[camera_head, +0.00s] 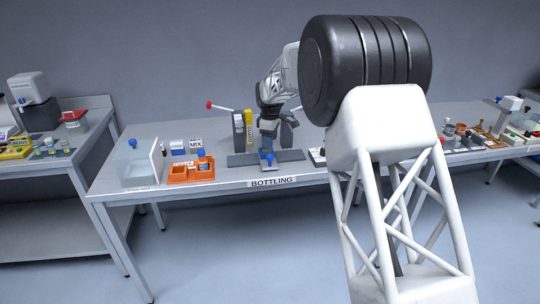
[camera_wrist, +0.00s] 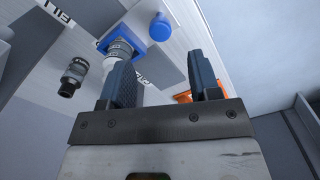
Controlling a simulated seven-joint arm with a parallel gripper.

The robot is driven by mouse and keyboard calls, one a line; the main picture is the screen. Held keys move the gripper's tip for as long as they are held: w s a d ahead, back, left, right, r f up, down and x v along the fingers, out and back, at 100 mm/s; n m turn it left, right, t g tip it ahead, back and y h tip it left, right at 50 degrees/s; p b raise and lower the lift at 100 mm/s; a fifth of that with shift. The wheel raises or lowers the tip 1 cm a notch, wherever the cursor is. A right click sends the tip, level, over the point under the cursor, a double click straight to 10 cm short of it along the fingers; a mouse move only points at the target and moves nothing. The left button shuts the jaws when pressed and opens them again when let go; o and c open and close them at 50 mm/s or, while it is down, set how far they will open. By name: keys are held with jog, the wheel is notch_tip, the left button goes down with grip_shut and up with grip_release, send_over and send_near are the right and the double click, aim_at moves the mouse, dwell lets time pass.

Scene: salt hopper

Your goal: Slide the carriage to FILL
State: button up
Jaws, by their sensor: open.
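The blue carriage (camera_wrist: 128,42) holds a clear jar in the wrist view, and a round blue knob (camera_wrist: 160,27) sits close beside it. In the head view, blue parts of the carriage (camera_head: 267,158) show at the middle of the dark rail (camera_head: 242,160), under my gripper (camera_head: 268,137). The FILL label (camera_wrist: 58,12) lies at the upper left of the wrist view, apart from the carriage. My gripper (camera_wrist: 164,64) is open, with nothing between its fingers. The knob and carriage appear beyond the fingertips; I see no contact.
A yellow-marked post (camera_head: 249,130) and a red-knobbed lever (camera_head: 209,104) stand behind the rail. An orange tray (camera_head: 178,176) and a clear bin (camera_head: 138,172) are to its left. A dark, ringed cylindrical part (camera_wrist: 73,77) shows left in the wrist view.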

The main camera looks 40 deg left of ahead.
aim_at(270, 156)
jog(key=shift+f, duration=3.6)
jog(key=shift+c, duration=0.3)
grip_shut()
